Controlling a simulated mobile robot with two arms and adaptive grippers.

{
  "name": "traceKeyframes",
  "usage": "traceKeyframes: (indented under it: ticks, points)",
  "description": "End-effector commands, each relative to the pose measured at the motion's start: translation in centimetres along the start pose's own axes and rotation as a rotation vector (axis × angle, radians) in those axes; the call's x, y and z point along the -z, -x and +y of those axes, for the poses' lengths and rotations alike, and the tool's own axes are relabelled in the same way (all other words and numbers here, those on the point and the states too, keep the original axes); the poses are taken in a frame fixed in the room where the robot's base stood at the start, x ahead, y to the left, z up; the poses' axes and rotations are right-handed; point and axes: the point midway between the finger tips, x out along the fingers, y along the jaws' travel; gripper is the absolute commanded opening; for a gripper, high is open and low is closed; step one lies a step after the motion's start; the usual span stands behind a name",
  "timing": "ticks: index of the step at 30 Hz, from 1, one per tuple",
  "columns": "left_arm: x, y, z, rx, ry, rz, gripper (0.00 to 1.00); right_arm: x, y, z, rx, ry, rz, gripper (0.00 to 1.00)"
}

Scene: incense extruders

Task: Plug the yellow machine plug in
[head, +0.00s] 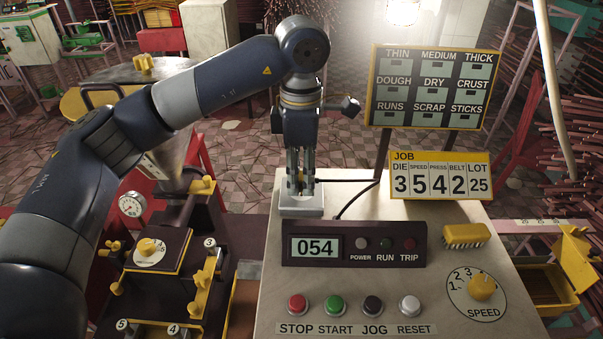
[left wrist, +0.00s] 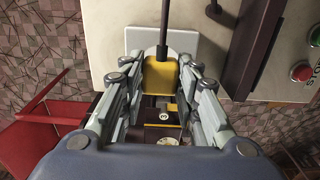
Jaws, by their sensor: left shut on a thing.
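The yellow plug (left wrist: 160,78) is between the fingers of my left gripper (left wrist: 160,100), which is shut on it. A dark cable (left wrist: 163,28) runs away from the plug in the left wrist view. In the head view my left gripper (head: 300,188) points down at a pale socket block (head: 301,207) on the back left of the control console (head: 250,301). The fingers hide most of the plug there, and whether it is seated in the block cannot be told. My right gripper is not in view.
A dark display box (head: 317,248) reading 054 stands just in front of the block. A JOB board (head: 439,175) and a larger label board (head: 431,87) stand to the right. A yellow brush (head: 465,235) lies on the console. A dark machine (head: 160,250) stands left.

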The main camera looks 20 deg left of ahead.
Motion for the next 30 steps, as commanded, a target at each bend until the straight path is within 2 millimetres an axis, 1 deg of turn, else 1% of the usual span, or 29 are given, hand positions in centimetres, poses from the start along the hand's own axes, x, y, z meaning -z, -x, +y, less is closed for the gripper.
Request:
traceKeyframes:
  ticks: [11, 28, 29, 30]
  points:
    - [0.0, -0.1, 0.0, 0.0, 0.0, 0.0, 0.09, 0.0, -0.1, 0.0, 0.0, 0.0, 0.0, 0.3]
    - [0.0, -1.2, 0.0, 0.0, 0.0, 0.0, 0.09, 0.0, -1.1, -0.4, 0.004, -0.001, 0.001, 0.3]
    - [0.0, -1.2, 0.0, -0.001, 0.0, -0.001, 0.32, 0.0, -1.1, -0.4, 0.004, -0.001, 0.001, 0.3]
    - [0.0, -1.1, 0.0, -0.001, 0.0, -0.001, 0.41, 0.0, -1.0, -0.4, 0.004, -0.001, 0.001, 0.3]
